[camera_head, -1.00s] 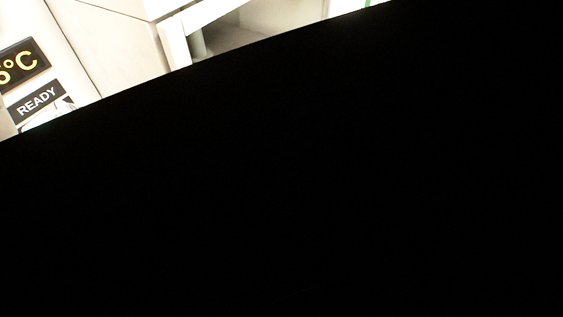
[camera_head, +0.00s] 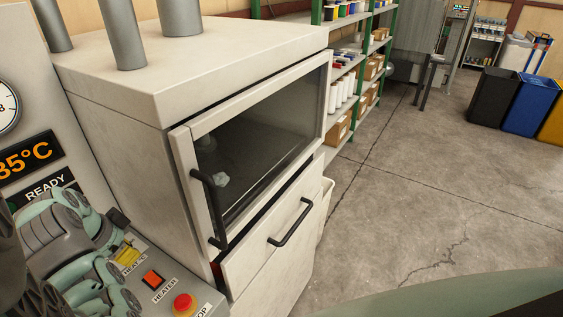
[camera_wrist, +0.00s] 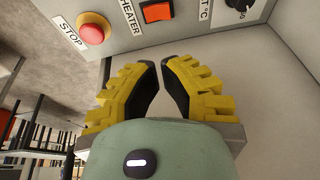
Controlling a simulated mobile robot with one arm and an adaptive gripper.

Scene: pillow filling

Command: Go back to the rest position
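My gripper (camera_wrist: 158,64) has two yellow ribbed fingers with dark pads. In the wrist view its fingertips lean close together with a narrow empty gap between them, in front of the control panel (camera_wrist: 130,48). In the head view, my folded green and grey arm is at the lower left. A yellow part of my gripper (camera_head: 130,257) shows above the panel, and the rest is hidden by the arm. I cannot tell whether the tips touch the panel.
The panel has an orange-red heater switch (camera_head: 152,279) and a red stop button (camera_head: 184,303). A display (camera_head: 30,165) shows 35°C above READY. A white oven-like cabinet (camera_head: 130,125) with black handles stands beside it. Shelves (camera_head: 345,85) and bins (camera_head: 530,105) are further back. Open floor (camera_head: 430,200) lies right.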

